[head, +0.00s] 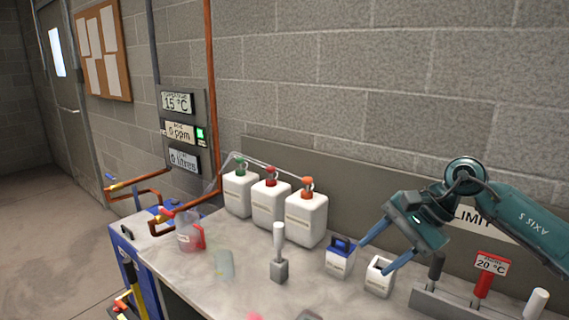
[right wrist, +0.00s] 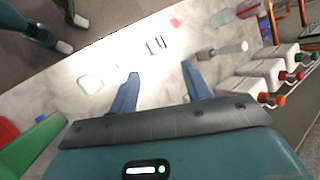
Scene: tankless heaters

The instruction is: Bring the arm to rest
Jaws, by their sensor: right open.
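My right gripper (head: 373,255) hangs over the right part of the counter in the head view. Its two blue fingers are apart, with nothing between them. A white container with a blue top (head: 340,257) stands near one fingertip, and an open white container (head: 380,276) is beside the other; I cannot tell whether they touch. In the right wrist view the open gripper (right wrist: 160,70) points over the counter top. Teal and dark parts with pale tips at that view's upper left may be my left gripper; its state is unclear.
Three white jugs (head: 269,204) with green, red and orange caps stand along the wall. A grey stand holding a pale-handled tool (head: 279,250), a red-handled jug (head: 190,237) and a clear cup (head: 224,265) are on the counter (head: 245,297). A lever rack (head: 450,304) is at right.

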